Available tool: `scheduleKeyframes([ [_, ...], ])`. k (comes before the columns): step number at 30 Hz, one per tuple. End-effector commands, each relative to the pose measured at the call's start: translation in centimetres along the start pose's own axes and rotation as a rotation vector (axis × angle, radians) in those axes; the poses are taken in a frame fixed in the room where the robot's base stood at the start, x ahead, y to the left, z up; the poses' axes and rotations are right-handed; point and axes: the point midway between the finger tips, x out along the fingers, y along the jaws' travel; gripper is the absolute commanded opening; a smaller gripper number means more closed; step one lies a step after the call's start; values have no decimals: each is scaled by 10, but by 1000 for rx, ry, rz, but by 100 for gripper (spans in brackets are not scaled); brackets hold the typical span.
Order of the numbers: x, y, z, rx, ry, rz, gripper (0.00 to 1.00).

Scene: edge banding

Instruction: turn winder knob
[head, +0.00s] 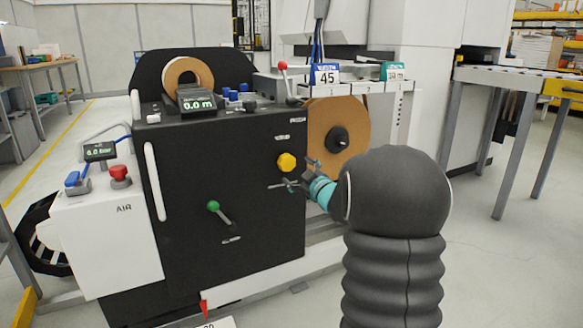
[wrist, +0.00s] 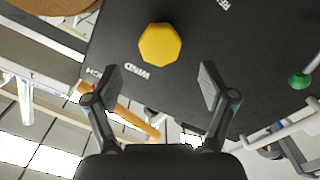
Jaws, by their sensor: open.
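The yellow multi-sided winder knob (head: 287,162) sits on the black front panel of the machine, near its right edge. In the wrist view the knob (wrist: 160,43) lies ahead of my fingertips, centred between them, beside the white lettering "WIND". My gripper (wrist: 158,85) is open and empty, with its two fingers spread apart on either side of the line to the knob. In the head view my gripper (head: 301,175) is just below and right of the knob, apart from it as far as the wrist view shows.
A green-tipped lever (head: 213,206) stands out lower left on the black panel (head: 185,170). A brown roll (head: 338,135) hangs right of the panel. A white AIR box (head: 110,235) with a red button is at left. A red-tipped lever (head: 283,67) rises above.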

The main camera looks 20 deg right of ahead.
Motion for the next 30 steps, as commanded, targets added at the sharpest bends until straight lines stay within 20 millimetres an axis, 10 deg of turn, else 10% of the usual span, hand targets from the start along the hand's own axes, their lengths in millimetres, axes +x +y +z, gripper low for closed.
scheduleKeyframes([
  [9, -37, 0, 0, 0, -1, 1, 83],
  [30, -40, 0, 12, 6, -54, -1, 83],
])
